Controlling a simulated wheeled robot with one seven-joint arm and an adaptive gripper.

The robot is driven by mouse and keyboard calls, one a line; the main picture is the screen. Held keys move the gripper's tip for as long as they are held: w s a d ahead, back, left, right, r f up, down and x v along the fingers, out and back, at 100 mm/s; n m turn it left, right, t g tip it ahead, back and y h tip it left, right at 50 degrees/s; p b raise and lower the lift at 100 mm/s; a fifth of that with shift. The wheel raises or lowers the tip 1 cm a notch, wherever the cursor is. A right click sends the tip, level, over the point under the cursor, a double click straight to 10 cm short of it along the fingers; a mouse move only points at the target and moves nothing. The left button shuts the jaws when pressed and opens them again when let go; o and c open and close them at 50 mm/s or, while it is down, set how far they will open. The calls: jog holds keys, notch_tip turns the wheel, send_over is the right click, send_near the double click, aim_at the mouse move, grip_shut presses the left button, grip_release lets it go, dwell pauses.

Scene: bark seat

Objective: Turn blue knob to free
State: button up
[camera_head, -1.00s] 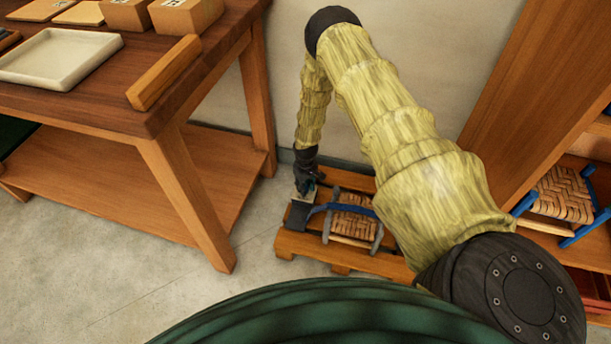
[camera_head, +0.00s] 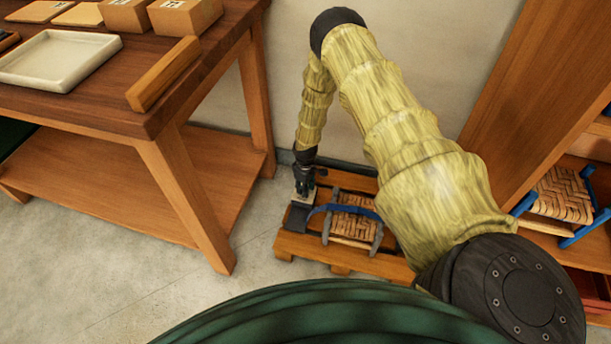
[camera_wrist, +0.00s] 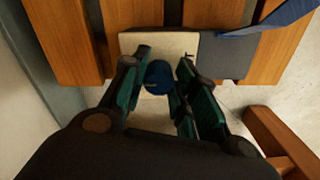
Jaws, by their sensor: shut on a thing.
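The blue knob (camera_wrist: 159,77) shows in the wrist view between the two fingers of my gripper (camera_wrist: 160,88). It sits on a pale square plate (camera_wrist: 178,44) beside a dark grey block (camera_wrist: 225,57). My gripper is shut on the knob, with a finger at each side. A small pale line shows on the knob, too small to read. In the head view my gripper (camera_head: 304,188) points down over the left end of a low wooden pallet (camera_head: 291,243). There the knob is hidden by the fingers. A blue strap (camera_head: 345,209) runs from the grey block over a woven seat (camera_head: 353,222).
A workbench (camera_head: 75,112) with a white tray (camera_head: 58,60) stands at the left. Shelves at the right hold another woven stool (camera_head: 562,195) with a blue frame. A wall is close behind the pallet. The floor in front of the bench is clear.

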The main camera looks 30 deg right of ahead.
jog(key=o, duration=1)
notch_tip(320, 180, up, 12)
dwell(0.3)
dwell(0.4)
